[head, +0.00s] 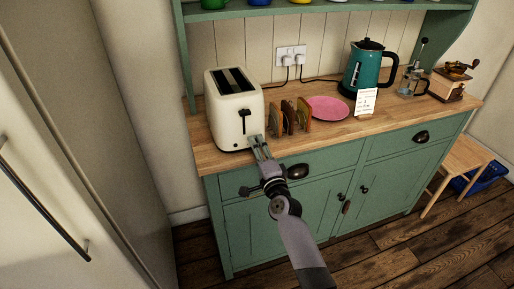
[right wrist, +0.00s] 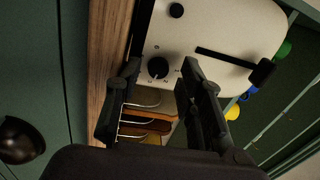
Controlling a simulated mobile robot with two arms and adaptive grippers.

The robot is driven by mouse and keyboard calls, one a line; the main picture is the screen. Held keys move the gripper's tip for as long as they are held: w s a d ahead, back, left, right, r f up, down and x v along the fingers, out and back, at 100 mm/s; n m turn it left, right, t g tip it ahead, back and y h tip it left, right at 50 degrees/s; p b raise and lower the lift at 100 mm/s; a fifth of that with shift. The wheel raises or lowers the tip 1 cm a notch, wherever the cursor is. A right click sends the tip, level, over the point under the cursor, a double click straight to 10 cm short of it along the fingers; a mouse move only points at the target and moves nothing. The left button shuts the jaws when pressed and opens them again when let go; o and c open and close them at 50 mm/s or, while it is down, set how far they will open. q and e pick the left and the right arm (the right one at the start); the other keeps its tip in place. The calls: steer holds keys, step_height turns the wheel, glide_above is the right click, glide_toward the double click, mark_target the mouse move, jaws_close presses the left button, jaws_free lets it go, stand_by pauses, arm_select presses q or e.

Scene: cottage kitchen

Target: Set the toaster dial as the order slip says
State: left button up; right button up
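The cream toaster (head: 230,113) stands at the left end of the wooden counter. In the right wrist view its front face (right wrist: 215,30) shows a black dial (right wrist: 157,67) with small marks around it, too small to read. My right gripper (head: 257,139) is at the toaster's lower front. In the wrist view its fingers (right wrist: 159,72) are apart, with the dial showing between their tips; I cannot tell whether they touch it. The white order slip (head: 367,101) stands before the kettle, its writing too small to read. My left gripper is not in view.
A toast rack with slices (head: 289,118) stands close right of the toaster and my right gripper. A pink plate (head: 328,108), teal kettle (head: 367,70), glass press (head: 410,82) and coffee grinder (head: 452,84) stand further right.

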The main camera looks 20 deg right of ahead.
steer(key=s, duration=0.7)
steer(key=shift+s+f, duration=0.3)
steer(key=shift+s, duration=0.05)
steer(key=s+a+f+n+g, duration=0.1)
steer(key=s+f+n+g, duration=0.3)
steer(key=f, duration=0.8)
steer(key=s+a+f+n+g+y, duration=0.1)
steer(key=s+f+n+g, duration=0.15)
steer(key=s+f, duration=0.6)
steer(key=s+a+f+n+g, duration=0.1)
steer(key=s+f+n+g, duration=0.15)
steer(key=f, duration=1.25)
steer(key=s+d+f+n+g, duration=0.2)
steer(key=s+f, duration=0.4)
steer(key=s, duration=0.6)
steer(key=s+d+f+n+g+h, duration=0.1)
steer(key=s+f+n+g, duration=0.3)
steer(key=s, duration=0.9)
steer(key=s+d+f+n+g, duration=0.3)
steer(key=s+f, duration=0.6)
steer(key=s, duration=0.3)
steer(key=shift+s+d+f+n, duration=0.3)
steer(key=shift+d+n, duration=0.15)
steer(key=shift+n, duration=0.35)
